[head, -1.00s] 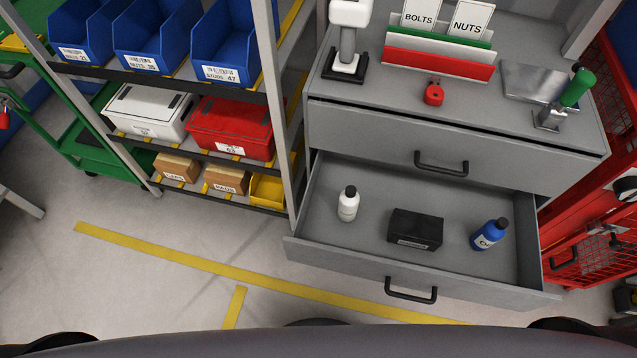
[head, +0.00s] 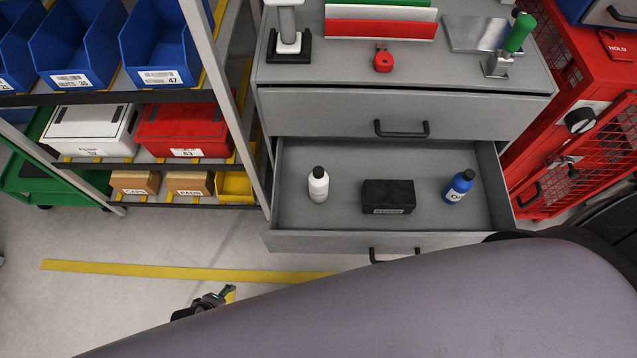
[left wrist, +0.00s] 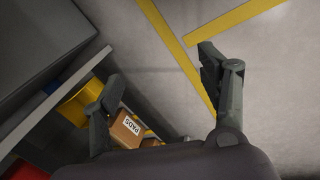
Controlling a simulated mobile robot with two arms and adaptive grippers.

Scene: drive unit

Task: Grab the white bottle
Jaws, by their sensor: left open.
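The white bottle (head: 318,185) with a black cap stands upright in the open lower drawer (head: 300,238), on its left side. My left gripper (head: 222,296) shows low in the head view, over the floor in front of the shelf and left of the drawer, well apart from the bottle. In the left wrist view the left gripper (left wrist: 160,85) has its two fingers spread with nothing between them. The bottle does not show in the left wrist view. My right gripper is not in view.
In the drawer, a black box (head: 388,197) lies right of the bottle, and a blue bottle (head: 459,187) stands further right. A shelf post (head: 228,90) stands left of the drawer. A red cage cabinet (head: 560,130) is at the right. The floor before the shelf is clear.

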